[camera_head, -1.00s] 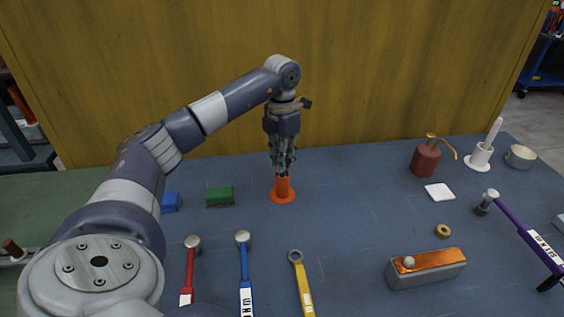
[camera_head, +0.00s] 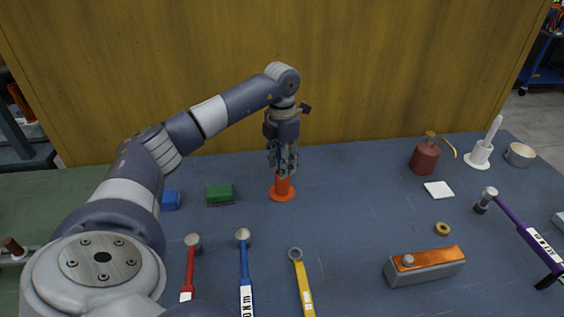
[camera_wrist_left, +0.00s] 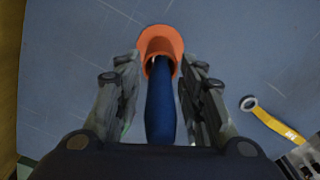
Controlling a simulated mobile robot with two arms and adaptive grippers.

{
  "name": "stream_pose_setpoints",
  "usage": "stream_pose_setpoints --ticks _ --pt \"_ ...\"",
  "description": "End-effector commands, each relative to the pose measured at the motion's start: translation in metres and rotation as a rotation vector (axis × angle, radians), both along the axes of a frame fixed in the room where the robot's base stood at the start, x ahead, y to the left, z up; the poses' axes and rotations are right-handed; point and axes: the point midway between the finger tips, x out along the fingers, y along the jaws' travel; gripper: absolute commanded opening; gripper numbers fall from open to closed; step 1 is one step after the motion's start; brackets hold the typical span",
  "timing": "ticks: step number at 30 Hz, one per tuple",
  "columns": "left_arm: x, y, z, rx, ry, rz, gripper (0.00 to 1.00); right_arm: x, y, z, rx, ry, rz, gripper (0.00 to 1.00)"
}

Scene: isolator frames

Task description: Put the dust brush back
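The dust brush shows as a blue handle (camera_wrist_left: 160,108) in the left wrist view, with its far end in the mouth of an orange holder (camera_wrist_left: 172,40). In the head view the orange holder (camera_head: 282,193) stands on the blue bench top, and a bit of the blue handle shows between the fingers. My left gripper (camera_head: 283,170) points down just above the holder. Its fingers are open on both sides of the handle, with a narrow gap visible on the left in the left wrist view. The brush's lower part is hidden inside the holder. My right gripper is not in view.
A green block (camera_head: 220,194) and a blue block (camera_head: 171,200) lie left of the holder. Red (camera_head: 190,270), blue (camera_head: 244,265) and yellow (camera_head: 302,280) tools lie in front. A red oil can (camera_head: 425,158) and white holder (camera_head: 478,155) stand at right. A yellow-brown wall (camera_head: 390,70) rises behind.

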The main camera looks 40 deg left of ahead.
Motion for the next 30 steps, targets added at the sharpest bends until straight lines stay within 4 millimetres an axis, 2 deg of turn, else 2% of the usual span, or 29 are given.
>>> stream_pose_setpoints --ticks 5,11,16,21,30 --pt "0.001 0.0 0.026 0.0 -0.007 0.0 0.36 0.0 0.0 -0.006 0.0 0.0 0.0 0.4" --pt "0.002 0.0 0.072 -0.001 -0.008 -0.001 0.36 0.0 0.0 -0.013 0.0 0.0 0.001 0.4" --pt "0.001 0.0 0.106 0.0 -0.004 0.001 0.36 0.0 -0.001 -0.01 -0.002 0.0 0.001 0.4" --pt "0.0 0.0 0.119 0.0 -0.003 0.0 0.36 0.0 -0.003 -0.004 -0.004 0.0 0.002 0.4" --pt "0.0 0.0 0.121 0.0 -0.001 0.0 0.36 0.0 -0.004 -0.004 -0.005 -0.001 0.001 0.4"
